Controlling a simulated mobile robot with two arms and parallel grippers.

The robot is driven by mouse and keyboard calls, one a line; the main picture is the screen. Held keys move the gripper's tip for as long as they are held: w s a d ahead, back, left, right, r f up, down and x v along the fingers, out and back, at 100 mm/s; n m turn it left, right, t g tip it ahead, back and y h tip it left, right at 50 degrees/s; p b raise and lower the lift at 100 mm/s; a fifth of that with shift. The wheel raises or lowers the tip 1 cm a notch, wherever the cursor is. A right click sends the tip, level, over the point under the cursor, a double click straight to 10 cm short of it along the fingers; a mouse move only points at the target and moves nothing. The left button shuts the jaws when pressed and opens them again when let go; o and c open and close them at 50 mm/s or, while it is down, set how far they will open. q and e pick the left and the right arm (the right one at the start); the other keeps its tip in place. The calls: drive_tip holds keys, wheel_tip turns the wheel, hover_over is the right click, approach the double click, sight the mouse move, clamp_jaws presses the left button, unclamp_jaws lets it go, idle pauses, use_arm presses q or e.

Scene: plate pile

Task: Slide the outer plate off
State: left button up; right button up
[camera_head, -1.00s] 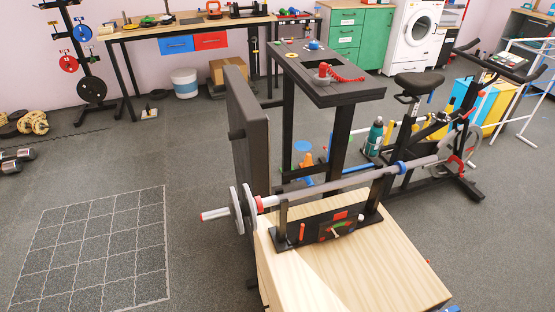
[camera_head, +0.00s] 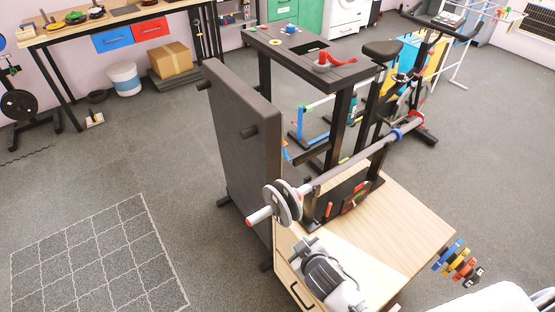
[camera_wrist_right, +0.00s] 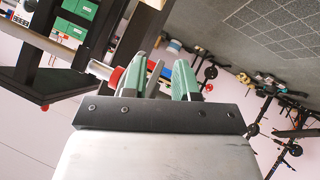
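The barbell (camera_head: 356,157) lies on a black rack on a wooden box. Two thin grey plates sit side by side on its left sleeve: the outer plate (camera_head: 273,196) and the inner plate (camera_head: 294,203). The sleeve end (camera_head: 256,215) sticks out past the outer plate. My right gripper (camera_head: 304,243) is open just below and in front of the plates, apart from them in the head view. In the right wrist view, its green fingers (camera_wrist_right: 160,66) are spread, with greyish shapes between them that I cannot clearly identify. My left gripper is out of view.
A tall dark padded panel (camera_head: 240,150) stands upright close behind the plates. The wooden box (camera_head: 400,225) carries the rack. A dark table (camera_head: 310,60) stands beyond. Open floor with a marked grid (camera_head: 95,262) lies to the left.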

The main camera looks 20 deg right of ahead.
drive_tip(key=w+a+r+n+t+y+p, duration=0.1)
drive_tip(key=w+a+r+n+t+y, duration=0.2)
drive_tip(key=r, duration=0.6)
drive_tip(key=w+a+r+n+t+y, duration=0.2)
drive_tip(key=a+r+n, duration=0.15)
drive_tip(key=r, duration=0.55)
drive_tip(key=w+a+r+n+t+y+p, duration=0.1)
drive_tip(key=w+a+r+n+t+y, duration=0.2)
drive_tip(key=r, duration=0.5)
drive_tip(key=s+a+r+n+g+y, duration=0.2)
drive_tip(key=a+n+g+y, duration=0.9)
drive_tip(key=n, duration=0.6)
drive_tip(key=n+g+h, duration=0.7)
drive_tip(key=n+h, duration=0.1)
drive_tip(key=h, duration=1.1)
hover_over(276, 192)
wheel_tip(276, 192, down, 9)
drive_tip(key=shift+s+f, duration=0.1)
drive_tip(key=shift+f, duration=0.05)
drive_tip(key=shift+d+f, duration=0.1)
drive_tip(key=shift+d, duration=0.05)
wheel_tip(276, 192, down, 10)
drive_tip(key=b, duration=0.7)
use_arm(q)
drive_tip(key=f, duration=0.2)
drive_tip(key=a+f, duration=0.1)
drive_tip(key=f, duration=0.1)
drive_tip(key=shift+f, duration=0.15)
